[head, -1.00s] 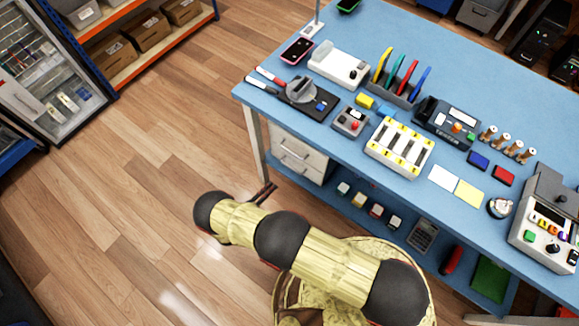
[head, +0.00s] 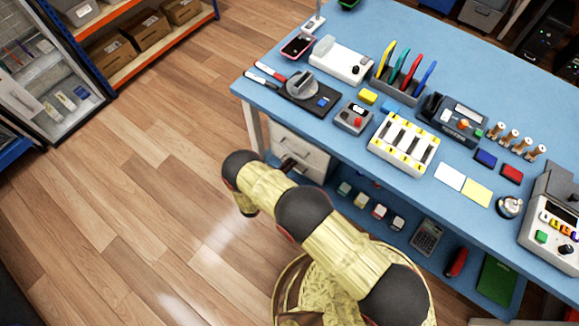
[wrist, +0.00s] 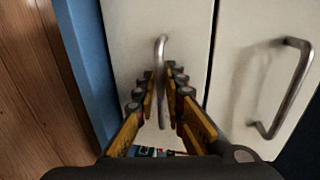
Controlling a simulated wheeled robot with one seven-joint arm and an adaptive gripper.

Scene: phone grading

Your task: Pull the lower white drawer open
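The white drawer unit (head: 312,155) hangs under the left end of the blue table. My arm partly covers its lower front in the head view. In the wrist view, the lower white drawer (wrist: 130,30) is the left panel, beside a blue strip; its bar handle (wrist: 161,48) stands ahead of the fingertips. The upper drawer (wrist: 240,50) is the right panel, with its own handle (wrist: 290,90). Both fronts look closed. My gripper (wrist: 161,73) is open, one finger on each side of the lower handle. I cannot tell whether the fingers touch it.
The blue table (head: 235,85) carries tools, trays and devices above the drawers. A blue lower shelf (head: 395,240) holds several small blocks and a calculator (head: 427,237). Wooden floor (head: 130,190) is clear to the left of my arm. A shelf rack with boxes (head: 145,30) stands at the back left.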

